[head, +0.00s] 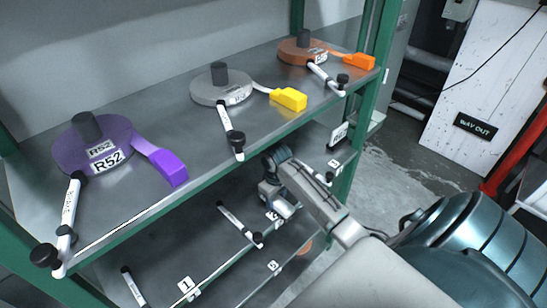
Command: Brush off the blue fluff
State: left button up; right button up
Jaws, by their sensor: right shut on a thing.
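No blue fluff can be made out in the head view. My right arm reaches in from the lower right, and my right gripper (278,203) is at the middle shelf, below the top shelf's front edge. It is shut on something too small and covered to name. On the top shelf (150,110) lie a purple reel (78,152) marked R52, a grey reel (207,92) and a brown-orange reel (291,55). Each has a strap ending in a purple (172,168), yellow (289,99) or orange block (359,62). My left gripper is out of view.
White sticks with black ends lie along the shelf fronts, such as one at the left (70,208) and one below (237,222). A green post (362,120) stands right of my gripper. A white door (475,90) and bare floor (390,165) are beyond.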

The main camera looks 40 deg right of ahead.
jog(key=shift+w+d, duration=0.2)
jog(key=shift+d, duration=0.45)
jog(key=shift+w+a+f, duration=0.1)
jog(key=shift+w+a, duration=0.05)
jog(key=shift+w, duration=0.7)
jog(key=shift+w+a, duration=0.1)
jog(key=shift+w, duration=0.75)
jog(key=shift+w+a+b, duration=0.1)
jog(key=shift+w+b, duration=0.2)
jog(key=shift+w, duration=1.65)
notch_tip(320, 180, up, 2)
jog(key=shift+r+p, duration=0.25)
jog(key=shift+p, duration=0.1)
jog(key=shift+r, duration=1.85)
